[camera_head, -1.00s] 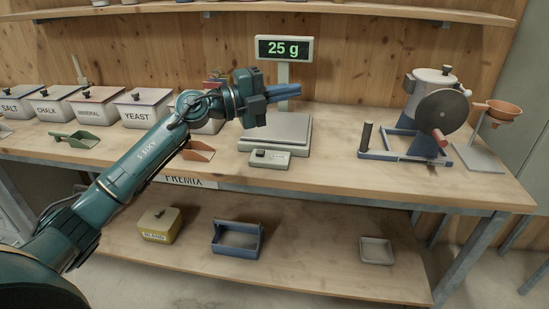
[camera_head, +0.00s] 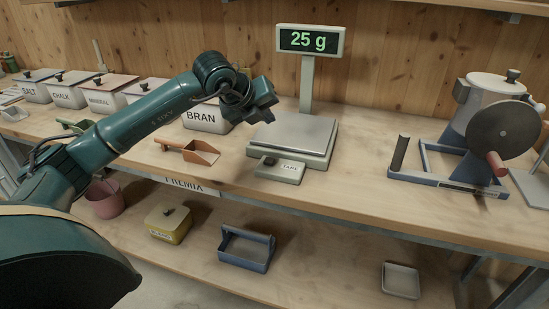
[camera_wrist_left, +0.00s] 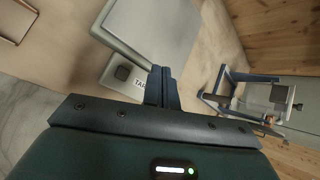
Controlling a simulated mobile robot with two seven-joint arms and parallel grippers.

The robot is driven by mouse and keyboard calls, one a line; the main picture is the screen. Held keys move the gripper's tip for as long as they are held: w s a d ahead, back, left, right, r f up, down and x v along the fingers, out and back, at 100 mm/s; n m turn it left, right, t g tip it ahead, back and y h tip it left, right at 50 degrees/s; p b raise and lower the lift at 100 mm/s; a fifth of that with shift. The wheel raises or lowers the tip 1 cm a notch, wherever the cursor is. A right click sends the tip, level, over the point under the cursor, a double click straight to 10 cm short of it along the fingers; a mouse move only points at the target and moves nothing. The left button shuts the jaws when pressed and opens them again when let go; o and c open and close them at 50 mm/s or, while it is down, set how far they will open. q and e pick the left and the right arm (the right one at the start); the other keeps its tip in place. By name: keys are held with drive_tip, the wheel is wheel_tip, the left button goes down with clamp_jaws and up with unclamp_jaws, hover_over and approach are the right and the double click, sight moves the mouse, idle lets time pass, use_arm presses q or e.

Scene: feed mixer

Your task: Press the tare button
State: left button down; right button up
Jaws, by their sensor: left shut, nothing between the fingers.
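The tare button (camera_head: 269,161) is a dark knob on a small pale box (camera_head: 277,170) labelled TARE, at the front of the scale (camera_head: 295,137). The scale's display (camera_head: 311,40) reads 25 g and its pan is bare. My left gripper (camera_head: 264,112) hangs above the scale's left side, turned downward and apart from the button. In the left wrist view its blue fingers (camera_wrist_left: 161,84) are together and empty, covering the end of the TARE label. The button (camera_wrist_left: 122,72) shows left of the fingertips there. My right gripper is not in view.
A BRAN bin (camera_head: 206,117) and an orange scoop (camera_head: 190,151) stand left of the scale. A grinder with a dark wheel (camera_head: 503,135) and a blue frame are to the right. The bench between scale and grinder is clear. A lower shelf holds a blue carrier (camera_head: 246,249).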

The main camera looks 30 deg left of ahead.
use_arm(q)
drive_tip(key=shift+s, duration=0.15)
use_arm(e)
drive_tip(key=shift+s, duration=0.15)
use_arm(q)
wheel_tip(320, 180, down, 4)
drive_tip(key=shift+r+b, duration=0.2)
drive_tip(key=shift+b, duration=0.8)
drive_tip(key=b, duration=0.3)
hover_over(267, 162)
wheel_tip(267, 162, down, 4)
drive_tip(key=shift+f, duration=0.2)
drive_tip(key=shift+f+b, duration=0.35)
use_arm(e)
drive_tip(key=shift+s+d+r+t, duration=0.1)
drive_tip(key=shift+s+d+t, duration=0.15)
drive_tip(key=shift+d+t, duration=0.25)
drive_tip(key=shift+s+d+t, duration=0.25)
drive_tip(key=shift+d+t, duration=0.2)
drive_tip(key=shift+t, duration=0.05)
